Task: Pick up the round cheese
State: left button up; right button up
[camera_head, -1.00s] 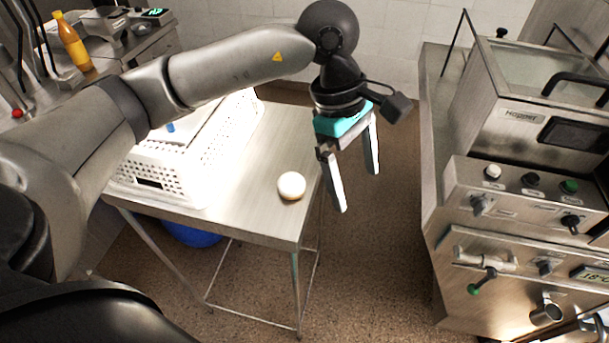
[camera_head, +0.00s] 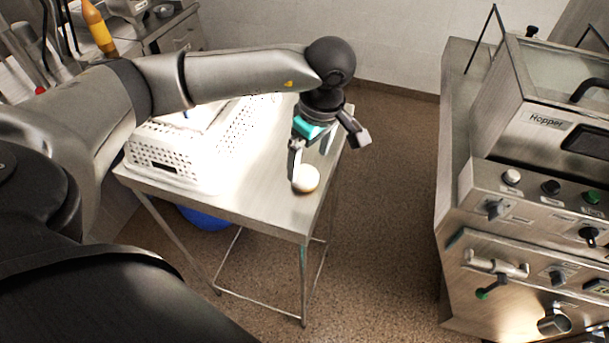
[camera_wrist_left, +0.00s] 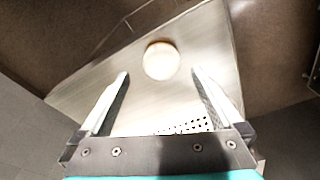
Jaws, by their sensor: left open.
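The round cheese (camera_head: 306,179) is a small pale disc lying on the steel table (camera_head: 270,213) near its right front corner. It also shows in the left wrist view (camera_wrist_left: 161,61), just beyond the fingertips and roughly midway between them. My left gripper (camera_head: 309,163) is open and empty, above and beside the cheese in the head view. Its two fingers also show spread apart in the left wrist view (camera_wrist_left: 160,80). One finger overlaps the cheese's left edge in the head view; I cannot tell whether they touch. My right gripper is not in view.
A white perforated basket (camera_head: 187,163) stands on the table to the left of the cheese. A steel machine (camera_head: 535,200) stands at the right, across a strip of bare floor. A blue object (camera_head: 204,218) sits beneath the table. An orange bottle (camera_head: 99,30) stands at the back left.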

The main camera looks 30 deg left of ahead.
aim_at(305, 173)
pick_arm(q)
jog(key=f, duration=0.3)
jog(key=a+f, duration=0.1)
jog(key=f, duration=0.1)
jog(key=shift+f+p, duration=0.1)
jog(key=shift+p, duration=0.3)
jog(key=c, duration=1.5)
